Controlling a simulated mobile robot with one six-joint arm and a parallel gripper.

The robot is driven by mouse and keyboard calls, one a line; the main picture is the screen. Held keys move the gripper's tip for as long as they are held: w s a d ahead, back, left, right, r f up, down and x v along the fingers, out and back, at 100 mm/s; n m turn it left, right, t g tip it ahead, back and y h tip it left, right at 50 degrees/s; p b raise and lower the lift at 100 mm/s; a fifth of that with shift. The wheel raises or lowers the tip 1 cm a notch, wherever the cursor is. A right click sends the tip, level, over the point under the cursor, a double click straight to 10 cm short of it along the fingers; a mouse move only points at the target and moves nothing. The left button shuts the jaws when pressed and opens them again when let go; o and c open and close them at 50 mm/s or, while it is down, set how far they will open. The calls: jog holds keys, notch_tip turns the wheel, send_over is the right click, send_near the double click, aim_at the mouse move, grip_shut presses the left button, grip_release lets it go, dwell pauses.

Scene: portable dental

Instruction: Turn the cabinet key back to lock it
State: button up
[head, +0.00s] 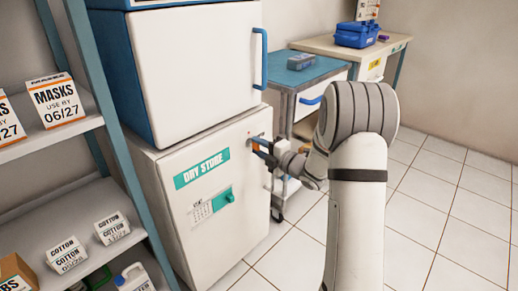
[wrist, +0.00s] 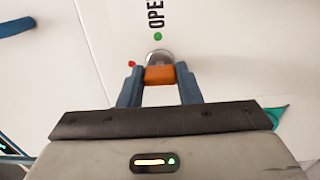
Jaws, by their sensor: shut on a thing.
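The white cabinet labelled DRY STORE (head: 240,200) stands at the centre of the head view, its door shut as far as I can see. The round metal lock (wrist: 157,56) is on its front in the wrist view. The orange key (wrist: 159,75) is at the lock, its shaft hidden. My gripper (wrist: 160,82) is shut on the key, with one blue finger on either side. A green dot (wrist: 158,36) and the letters OPE lie above the lock; a red dot (wrist: 131,64) lies to its left. In the head view my gripper (head: 264,147) is at the cabinet's upper right.
A white unit with a blue handle (head: 264,58) sits on top of the cabinet. A trolley (head: 310,76) stands behind my gripper to the right. A shelf rack (head: 80,75) stands at left. The tiled floor at right is clear.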

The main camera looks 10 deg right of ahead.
jog(key=o, duration=1)
jog(key=p+v, duration=0.2)
jog(key=v, duration=0.5)
jog(key=shift+s+d, duration=0.2)
jog(key=shift+s, duration=0.1)
